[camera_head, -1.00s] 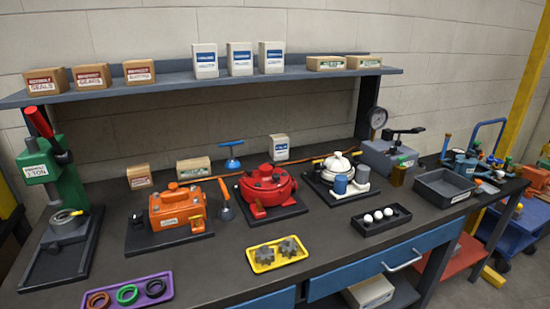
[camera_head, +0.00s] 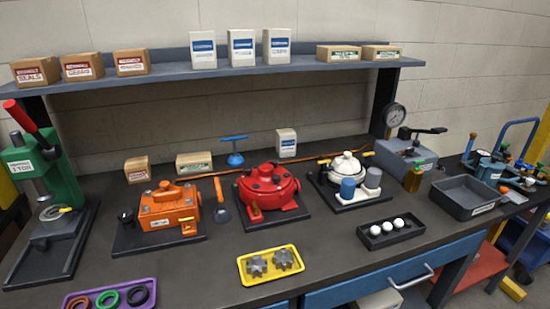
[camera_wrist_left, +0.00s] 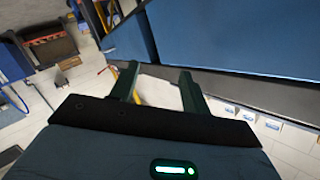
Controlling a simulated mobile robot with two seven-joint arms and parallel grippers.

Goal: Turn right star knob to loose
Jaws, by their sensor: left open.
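In the head view an orange motor (camera_head: 168,207), a red motor (camera_head: 268,190) and a white motor (camera_head: 345,168) stand on dark base plates on the bench. A small dark knob (camera_head: 126,218) sits at the left of the orange motor. I cannot tell at this size which small part is the right star knob. My left gripper (camera_wrist_left: 157,82) shows only in the left wrist view, with its two fingers apart and nothing between them. It is away from the motors, facing a blue panel (camera_wrist_left: 230,35) and the floor. My right gripper is in neither view.
A yellow tray (camera_head: 244,277) with gears and a purple tray (camera_head: 70,304) with rings lie in front. A green press (camera_head: 55,180) stands left; a black egg-like-ball tray (camera_head: 375,243) and a grey bin (camera_head: 452,203) stand right. A shelf (camera_head: 290,66) overhangs the back.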

